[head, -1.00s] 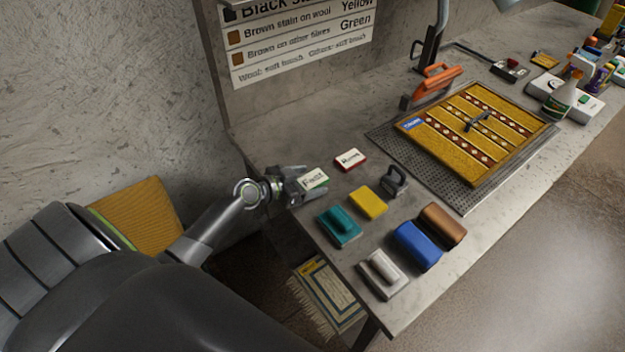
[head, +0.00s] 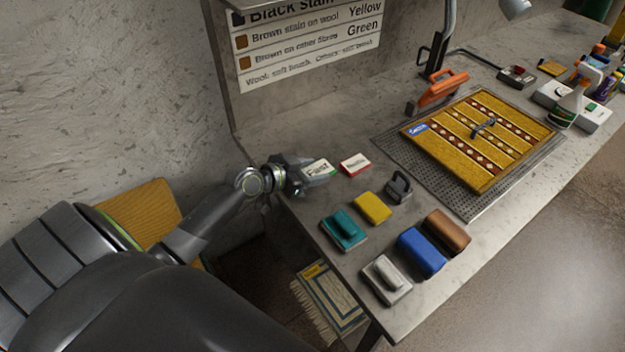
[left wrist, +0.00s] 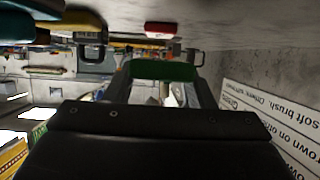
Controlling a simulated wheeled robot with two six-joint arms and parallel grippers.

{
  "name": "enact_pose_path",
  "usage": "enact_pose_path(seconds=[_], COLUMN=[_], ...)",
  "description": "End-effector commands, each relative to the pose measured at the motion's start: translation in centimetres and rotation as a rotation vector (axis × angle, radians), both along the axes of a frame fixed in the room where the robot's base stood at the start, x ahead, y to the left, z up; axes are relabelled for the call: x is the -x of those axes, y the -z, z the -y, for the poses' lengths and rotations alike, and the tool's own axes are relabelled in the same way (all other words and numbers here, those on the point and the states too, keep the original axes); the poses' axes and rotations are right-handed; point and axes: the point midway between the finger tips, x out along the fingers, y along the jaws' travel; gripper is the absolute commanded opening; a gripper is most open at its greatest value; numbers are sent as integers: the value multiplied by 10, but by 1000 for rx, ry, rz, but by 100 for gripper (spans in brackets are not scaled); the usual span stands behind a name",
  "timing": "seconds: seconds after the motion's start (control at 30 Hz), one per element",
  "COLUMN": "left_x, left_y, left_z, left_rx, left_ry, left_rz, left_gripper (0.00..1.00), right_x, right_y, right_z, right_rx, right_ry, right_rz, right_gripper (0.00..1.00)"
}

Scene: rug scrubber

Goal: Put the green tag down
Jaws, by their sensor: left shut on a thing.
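The green tag (head: 318,169), with a white lettered top face and green edge, is at the left end of the bench in the head view. My left gripper (head: 303,172) is shut on it, coming in from the left. In the left wrist view the tag's green side (left wrist: 163,71) spans between the fingers. The tag is at or very close to the bench top; I cannot tell whether it touches. A similar red-edged tag (head: 355,164) lies on the bench just to its right. My right gripper is not in view.
Near the tags are a teal brush (head: 344,230), a yellow sponge (head: 373,208), a dark clamp-like tool (head: 398,187), and blue (head: 421,250), brown (head: 447,231) and white (head: 385,279) blocks. A rug sample (head: 450,130) lies on a perforated tray (head: 465,205). A wall chart (head: 305,50) hangs behind.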

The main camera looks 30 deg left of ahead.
Motion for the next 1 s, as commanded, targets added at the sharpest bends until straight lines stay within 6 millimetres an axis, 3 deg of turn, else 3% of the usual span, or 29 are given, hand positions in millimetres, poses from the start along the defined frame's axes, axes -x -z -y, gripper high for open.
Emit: enact_pose_path(seconds=[0.2,0.43,0.57,0.67,1.0], left_x=[0,0,7,22,103], left_y=[-35,-46,-56,-74,-131], left_z=[0,0,12,32,110], left_rx=[-3,1,6,13,9], left_ry=[2,2,44,124,478], left_rz=[3,1,2,4,2], left_gripper=[28,28,28,28,28], right_x=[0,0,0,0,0], right_y=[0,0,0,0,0], right_z=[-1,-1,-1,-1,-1], right_rx=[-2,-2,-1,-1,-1], right_ry=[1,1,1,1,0], right_rz=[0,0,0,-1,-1], right_gripper=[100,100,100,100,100])
